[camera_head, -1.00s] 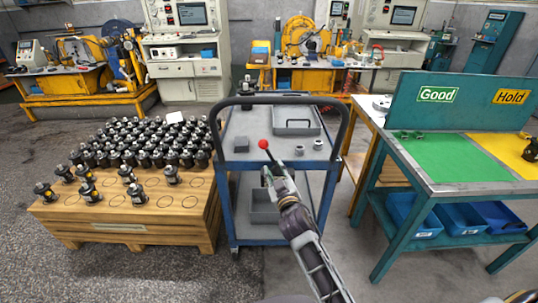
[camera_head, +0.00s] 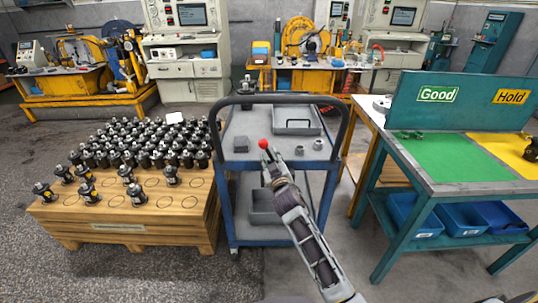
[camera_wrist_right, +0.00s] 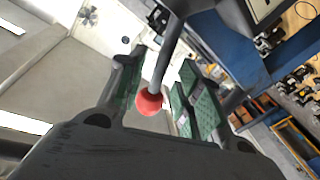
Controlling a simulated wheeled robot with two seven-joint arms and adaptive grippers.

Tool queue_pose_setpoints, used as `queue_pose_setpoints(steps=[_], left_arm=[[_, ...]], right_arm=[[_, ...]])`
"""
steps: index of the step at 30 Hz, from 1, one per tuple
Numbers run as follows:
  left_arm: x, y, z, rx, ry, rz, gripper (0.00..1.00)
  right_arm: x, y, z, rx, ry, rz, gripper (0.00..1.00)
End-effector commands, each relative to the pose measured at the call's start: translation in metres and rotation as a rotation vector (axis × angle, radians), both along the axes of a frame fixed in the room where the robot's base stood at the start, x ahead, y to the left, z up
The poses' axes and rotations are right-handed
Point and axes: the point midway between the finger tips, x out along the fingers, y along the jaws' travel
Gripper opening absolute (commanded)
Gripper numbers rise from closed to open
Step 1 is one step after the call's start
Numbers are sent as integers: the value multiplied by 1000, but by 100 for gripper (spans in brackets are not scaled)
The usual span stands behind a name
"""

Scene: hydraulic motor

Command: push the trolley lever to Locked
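The trolley (camera_head: 262,158) is a blue-framed cart with grey shelves and a dark push handle, seen in the head view. Its lever shows as a red ball knob (camera_head: 263,144) at the near edge. In the right wrist view the red knob (camera_wrist_right: 149,102) on a grey rod lies between the two green-padded fingers, which stand apart. I cannot tell whether a finger touches it. Any Locked marking is not readable. My left gripper is not in view.
A wooden pallet (camera_head: 125,225) with several black motor parts stands left of the trolley. A teal bench (camera_head: 445,188) with Good and Hold areas stands to the right. A grey tray (camera_head: 297,128) and small metal parts sit on the trolley top.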

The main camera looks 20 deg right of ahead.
Motion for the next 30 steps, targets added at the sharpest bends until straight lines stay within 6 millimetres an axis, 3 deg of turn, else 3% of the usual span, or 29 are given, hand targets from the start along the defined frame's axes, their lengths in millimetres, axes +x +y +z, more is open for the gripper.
queue_pose_setpoints(steps=[12,25,30], left_arm=[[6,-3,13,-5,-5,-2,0],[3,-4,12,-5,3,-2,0],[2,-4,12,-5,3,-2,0]], right_arm=[[27,-2,0,-1,0,0,35],[30,-2,0,-1,0,0,35],[30,-2,0,0,0,0,13]])
